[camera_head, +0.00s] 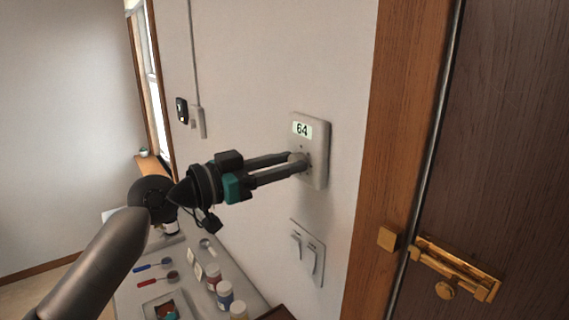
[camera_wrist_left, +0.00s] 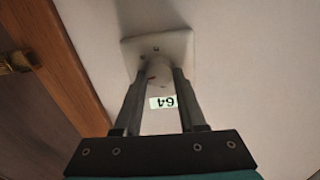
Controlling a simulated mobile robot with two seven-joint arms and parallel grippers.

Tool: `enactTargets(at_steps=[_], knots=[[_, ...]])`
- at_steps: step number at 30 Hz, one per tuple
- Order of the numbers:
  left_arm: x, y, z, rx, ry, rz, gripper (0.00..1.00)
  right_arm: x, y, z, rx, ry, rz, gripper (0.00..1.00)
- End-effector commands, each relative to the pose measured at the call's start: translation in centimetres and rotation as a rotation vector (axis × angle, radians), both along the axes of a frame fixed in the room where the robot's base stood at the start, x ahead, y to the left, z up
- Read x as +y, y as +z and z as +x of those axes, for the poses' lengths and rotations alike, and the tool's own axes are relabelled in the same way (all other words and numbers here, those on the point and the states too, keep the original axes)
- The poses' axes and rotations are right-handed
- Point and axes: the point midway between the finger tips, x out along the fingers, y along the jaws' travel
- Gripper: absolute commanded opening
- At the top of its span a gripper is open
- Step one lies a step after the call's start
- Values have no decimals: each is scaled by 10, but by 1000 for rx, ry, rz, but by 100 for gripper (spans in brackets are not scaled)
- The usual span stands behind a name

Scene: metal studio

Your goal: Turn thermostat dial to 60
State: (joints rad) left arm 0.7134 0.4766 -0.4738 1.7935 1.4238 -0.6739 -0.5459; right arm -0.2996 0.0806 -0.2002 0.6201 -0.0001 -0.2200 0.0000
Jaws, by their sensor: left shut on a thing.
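The thermostat (camera_head: 319,138) is a pale plate on the wall, and its small display (camera_head: 302,129) reads 64. Its round dial (camera_head: 297,158) sits below the display. My left gripper (camera_head: 298,163) reaches in from the left and is shut on the dial, with one finger on each side. In the left wrist view the thermostat (camera_wrist_left: 178,48) appears turned over, with the dial (camera_wrist_left: 158,73) between the fingertips and the display (camera_wrist_left: 163,102) upside down. The fingers hide part of the dial. My right gripper is not in view.
A double light switch (camera_head: 307,252) is on the wall below the thermostat. A wooden door frame (camera_head: 390,150) and a door with a brass latch (camera_head: 455,270) stand to the right. A counter with several jars (camera_head: 225,295) and measuring spoons (camera_head: 155,265) lies below.

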Motion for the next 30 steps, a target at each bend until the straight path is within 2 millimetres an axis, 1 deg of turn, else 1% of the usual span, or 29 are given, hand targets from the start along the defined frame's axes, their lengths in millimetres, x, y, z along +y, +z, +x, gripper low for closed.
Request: enactTargets(at_steps=[9, 15, 21, 30], knots=[[0, -1, 0, 222, -1, -161, 0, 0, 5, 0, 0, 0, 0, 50], [1, -1, 1, 340, -1, -245, 0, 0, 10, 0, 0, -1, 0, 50], [0, -1, 1, 424, -1, -306, 0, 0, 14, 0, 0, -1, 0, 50], [0, -2, 1, 478, -1, -345, 0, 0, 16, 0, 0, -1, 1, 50]])
